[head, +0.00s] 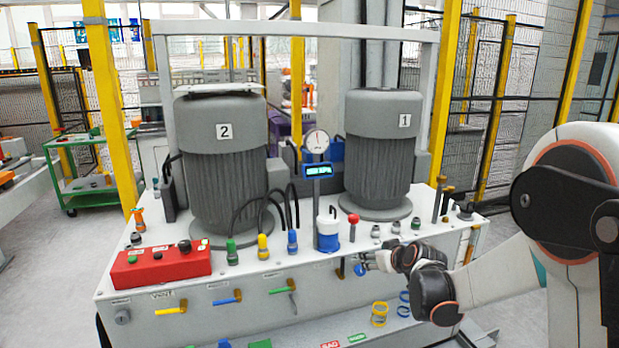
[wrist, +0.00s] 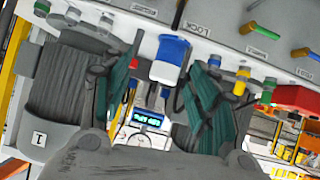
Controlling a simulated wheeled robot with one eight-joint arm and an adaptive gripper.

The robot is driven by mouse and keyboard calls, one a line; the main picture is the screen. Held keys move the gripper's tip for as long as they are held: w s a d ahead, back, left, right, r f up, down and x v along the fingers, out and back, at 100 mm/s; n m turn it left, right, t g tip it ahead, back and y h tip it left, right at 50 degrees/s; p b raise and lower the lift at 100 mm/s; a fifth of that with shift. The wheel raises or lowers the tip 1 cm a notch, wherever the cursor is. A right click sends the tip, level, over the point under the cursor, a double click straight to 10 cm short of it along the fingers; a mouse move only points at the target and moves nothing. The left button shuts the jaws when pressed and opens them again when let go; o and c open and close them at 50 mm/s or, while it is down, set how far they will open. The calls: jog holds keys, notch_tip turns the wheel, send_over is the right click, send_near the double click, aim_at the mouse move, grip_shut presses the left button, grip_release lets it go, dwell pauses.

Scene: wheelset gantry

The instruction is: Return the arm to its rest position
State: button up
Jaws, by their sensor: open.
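My arm reaches in from the right of the head view, in front of the machine bench (head: 240,285). My gripper (head: 368,262) is beside the bench's front edge, close to a blue-ended handle (head: 360,270) on the front panel. I cannot tell in the head view whether it touches that handle. In the wrist view, my gripper (wrist: 160,75) has its two green-padded fingers spread apart. A white and blue canister (wrist: 170,60) shows between and beyond them; no object is clearly held. The canister stands upright on the bench in the head view (head: 328,232).
Two grey motors, marked 2 (head: 225,170) and 1 (head: 383,150), stand on the bench under a grey frame. A gauge (head: 316,142), a red control box (head: 160,265) and several coloured fittings crowd the top. A green cart (head: 88,170) stands left; floor is open there.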

jog(key=s+a+r+m+g+h, duration=0.1)
jog(key=s+r, duration=0.4)
jog(key=s, duration=0.5)
jog(key=s+r+m+g, duration=0.1)
jog(key=s+r, duration=0.4)
jog(key=s, duration=0.5)
jog(key=s+f+m+g, duration=0.1)
jog(key=s, duration=0.9)
jog(key=s+d+f+m+g+h, duration=0.1)
jog(key=s, duration=0.9)
jog(key=shift+s+d+f+h, duration=0.3)
jog(key=shift+s, duration=0.05)
jog(key=shift+w+r, duration=0.1)
dwell(1.3)
